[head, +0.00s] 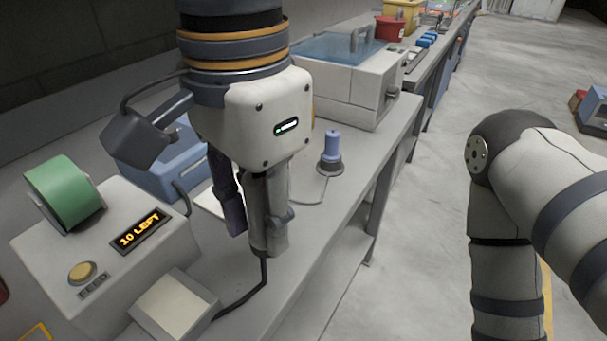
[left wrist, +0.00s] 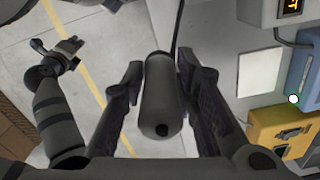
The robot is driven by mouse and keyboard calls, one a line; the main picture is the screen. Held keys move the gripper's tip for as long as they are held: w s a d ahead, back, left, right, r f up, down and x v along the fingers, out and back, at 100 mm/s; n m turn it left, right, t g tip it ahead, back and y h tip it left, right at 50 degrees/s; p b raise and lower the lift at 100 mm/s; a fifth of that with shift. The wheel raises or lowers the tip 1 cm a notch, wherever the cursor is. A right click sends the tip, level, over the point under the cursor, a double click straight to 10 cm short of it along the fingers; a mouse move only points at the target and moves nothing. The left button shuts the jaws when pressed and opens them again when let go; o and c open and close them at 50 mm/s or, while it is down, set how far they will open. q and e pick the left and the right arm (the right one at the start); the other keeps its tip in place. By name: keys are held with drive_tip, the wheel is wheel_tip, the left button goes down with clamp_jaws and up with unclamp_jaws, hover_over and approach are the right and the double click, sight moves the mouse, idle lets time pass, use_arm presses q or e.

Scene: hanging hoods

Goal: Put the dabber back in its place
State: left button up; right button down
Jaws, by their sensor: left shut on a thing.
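My left gripper (head: 252,225) is shut on a grey cylinder (head: 270,205) with a black cord running from its lower end. It hangs upright above the bench. In the left wrist view the cylinder (left wrist: 163,98) lies between the two dark fingers, its cord leading away at the top. I cannot tell from its look whether it is the dabber. A blue knobbed piece (head: 332,145) stands upright on a round dark base on the bench, right of the gripper and apart from it. My right gripper (left wrist: 58,55) shows small in the left wrist view, its fingers apart and empty.
A label machine (head: 105,225) with a green roll and a "10 LEFT" display stands at left, with a tray (head: 172,308) in front. A blue box (head: 168,170) is behind the gripper. A lidded grey machine (head: 345,85) stands farther back. The bench (head: 345,205) ends at right above open floor.

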use_arm(q)
drive_tip(key=w+f, duration=0.3)
drive_tip(key=w, duration=0.1)
drive_tip(key=w+d+f, duration=0.1)
drive_tip(key=w+f, duration=0.2)
drive_tip(key=w, duration=0.1)
drive_tip(key=w+f, duration=0.3)
drive_tip(key=w, duration=0.1)
drive_tip(key=shift+w+d+b, duration=0.1)
drive_tip(key=shift+d+b, duration=0.15)
drive_tip(key=shift+b, duration=0.1)
drive_tip(key=shift+w+f, duration=0.2)
drive_tip(key=shift+f, duration=0.85)
drive_tip(key=shift+w+f, duration=0.2)
drive_tip(key=shift+f, duration=0.8)
drive_tip(key=o, duration=0.9)
use_arm(e)
drive_tip(key=shift+s+f+g, duration=0.3)
drive_tip(key=shift+s+f, duration=0.25)
drive_tip(key=shift+s, duration=0.3)
use_arm(q)
wheel_tip(320, 180, up, 12)
drive_tip(key=shift+r, duration=0.15)
